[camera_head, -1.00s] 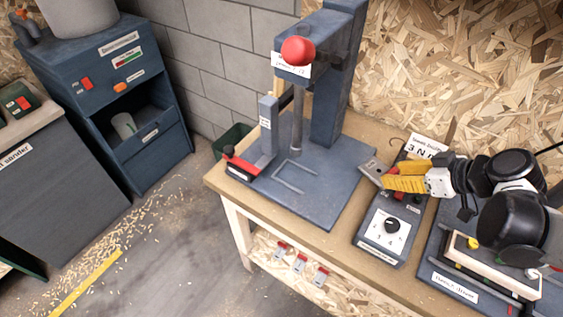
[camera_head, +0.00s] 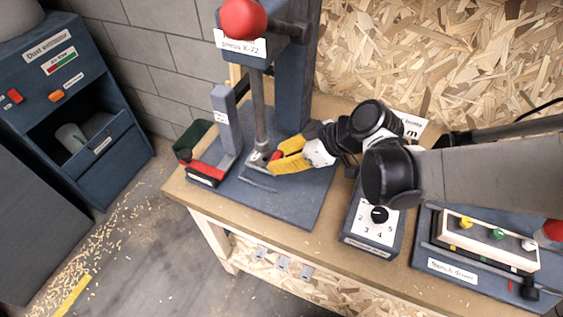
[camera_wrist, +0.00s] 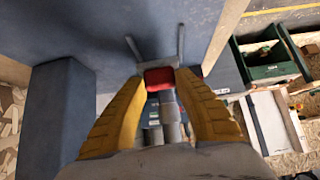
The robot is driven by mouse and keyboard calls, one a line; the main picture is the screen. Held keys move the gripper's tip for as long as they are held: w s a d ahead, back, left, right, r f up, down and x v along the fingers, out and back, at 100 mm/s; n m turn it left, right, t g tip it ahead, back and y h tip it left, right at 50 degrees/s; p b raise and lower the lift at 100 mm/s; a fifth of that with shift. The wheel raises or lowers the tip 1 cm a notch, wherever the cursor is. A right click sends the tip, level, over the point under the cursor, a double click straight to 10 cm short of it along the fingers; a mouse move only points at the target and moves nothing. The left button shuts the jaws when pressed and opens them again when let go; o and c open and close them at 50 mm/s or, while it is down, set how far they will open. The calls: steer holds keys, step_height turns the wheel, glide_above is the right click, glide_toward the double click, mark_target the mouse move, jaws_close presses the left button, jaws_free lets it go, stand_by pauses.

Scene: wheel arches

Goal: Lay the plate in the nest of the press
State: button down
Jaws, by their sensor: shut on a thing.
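My gripper (camera_head: 280,160) has yellow fingers and reaches in from the right over the press base. It is shut on the small grey metal plate (camera_head: 258,164). In the wrist view, a red block (camera_wrist: 158,78) sits between the fingertips, with the plate's grey edge (camera_wrist: 150,66) beyond it. The press (camera_head: 297,90) is blue-grey, and its ram hangs just over the plate. The nest (camera_head: 258,184) is a low frame of thin rails on the base, partly hidden by plate and fingers. Two rails (camera_wrist: 180,40) show beyond the plate. I cannot tell whether the plate touches the base.
The large red ball (camera_head: 243,19) is on the press head. A dial box (camera_head: 374,222) and a tray of coloured knobs (camera_head: 488,246) lie to the right. The base's front right is clear.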

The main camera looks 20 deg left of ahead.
steer(key=shift+s+a+f, duration=0.2)
steer(key=shift+a, duration=0.05)
steer(key=shift+f, duration=0.25)
steer(key=shift+f+b, duration=1.1)
steer(key=shift+f, duration=0.6)
steer(key=shift+f, duration=0.2)
steer(key=c, duration=1)
jaws_free()
steer(key=shift+r, duration=0.15)
